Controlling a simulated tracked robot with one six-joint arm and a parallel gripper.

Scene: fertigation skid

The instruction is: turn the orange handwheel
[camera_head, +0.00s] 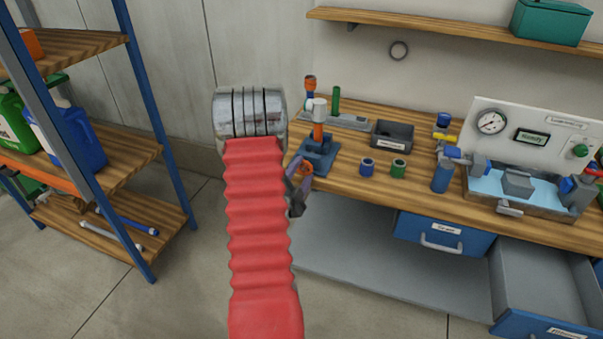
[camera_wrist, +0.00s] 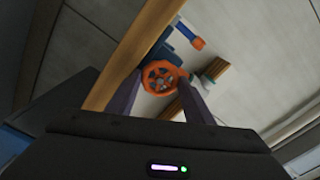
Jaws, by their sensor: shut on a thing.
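The orange handwheel (camera_wrist: 161,77) shows face-on in the wrist view, a spoked ring between the two fingers of my gripper (camera_wrist: 160,82). One finger is at each side of the rim, and the gripper is shut on the wheel. In the head view my gripper (camera_head: 298,188) is at the front edge of the bench, partly hidden behind my red-sleeved arm. Only a small part of the handwheel (camera_head: 306,169) shows there, in front of a blue stand (camera_head: 320,150). The wheel's mounting is mostly hidden.
The wooden bench (camera_head: 340,185) holds a grey bin (camera_head: 392,134), a blue ring (camera_head: 367,166), a green ring (camera_head: 398,168) and a sink unit with a gauge (camera_head: 491,122). An open drawer (camera_head: 540,280) juts out at right. A shelf rack (camera_head: 150,150) stands at left.

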